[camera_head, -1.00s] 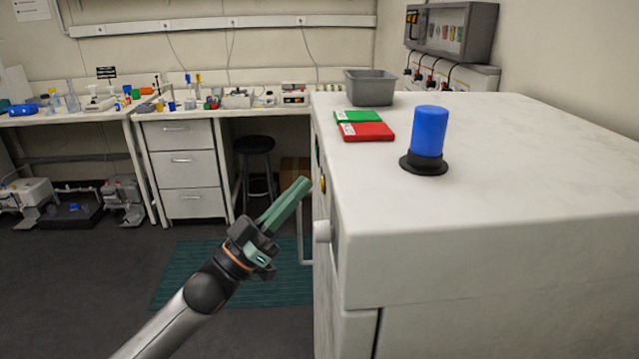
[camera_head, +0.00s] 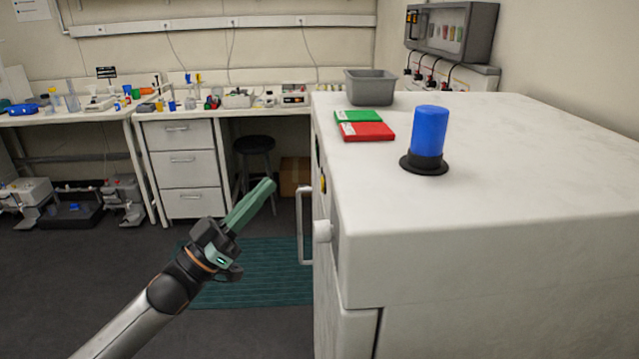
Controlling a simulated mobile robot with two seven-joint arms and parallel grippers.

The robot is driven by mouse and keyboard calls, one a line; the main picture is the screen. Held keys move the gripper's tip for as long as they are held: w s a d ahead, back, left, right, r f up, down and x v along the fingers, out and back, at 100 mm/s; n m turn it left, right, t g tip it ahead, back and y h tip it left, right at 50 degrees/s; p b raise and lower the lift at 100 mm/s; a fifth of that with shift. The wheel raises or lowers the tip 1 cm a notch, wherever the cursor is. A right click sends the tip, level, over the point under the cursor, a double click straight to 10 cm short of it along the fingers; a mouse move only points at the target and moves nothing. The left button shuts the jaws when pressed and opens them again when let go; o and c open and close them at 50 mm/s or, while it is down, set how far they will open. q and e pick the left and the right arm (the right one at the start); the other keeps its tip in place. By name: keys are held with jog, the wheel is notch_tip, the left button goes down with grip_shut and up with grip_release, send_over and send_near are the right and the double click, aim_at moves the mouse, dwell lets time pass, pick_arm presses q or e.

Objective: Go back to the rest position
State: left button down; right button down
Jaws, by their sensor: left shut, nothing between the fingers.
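My left gripper (camera_head: 267,187) is in the lower left of the head view, with its two green fingers together and nothing between them. It points up and to the right, over the open floor. It is apart from the white cabinet (camera_head: 480,260) and left of its door handle (camera_head: 302,228). My right gripper is not in view.
On the cabinet top stand a blue cylinder on a black base (camera_head: 429,138), a red box (camera_head: 367,131), a green box (camera_head: 357,116) and a grey bin (camera_head: 369,87). Behind are a cluttered bench, drawers (camera_head: 184,170) and a black stool (camera_head: 255,146). A teal mat (camera_head: 262,275) lies on the floor.

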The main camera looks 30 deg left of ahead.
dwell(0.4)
pick_arm(q)
jog(key=s+d+f+n+g+y, duration=0.1)
jog(key=d+f+n+g+y, duration=0.2)
jog(key=f, duration=1)
jog(key=s+d+f+n+g+y, duration=0.15)
jog(key=f+y, duration=0.35)
jog(key=f, duration=0.8)
jog(key=s+d+f+g, duration=0.4)
jog(key=s+f, duration=0.3)
jog(key=f, duration=0.2)
jog(key=s+d+f+m+g+y+p, duration=0.1)
jog(key=s+d+f+g, duration=0.3)
jog(key=s+d+f, duration=0.2)
notch_tip(320, 180, down, 4)
jog(key=shift+s+d+r, duration=0.2)
jog(key=shift+s+d, duration=0.15)
jog(key=shift+s, duration=0.7)
jog(key=shift+g, duration=0.25)
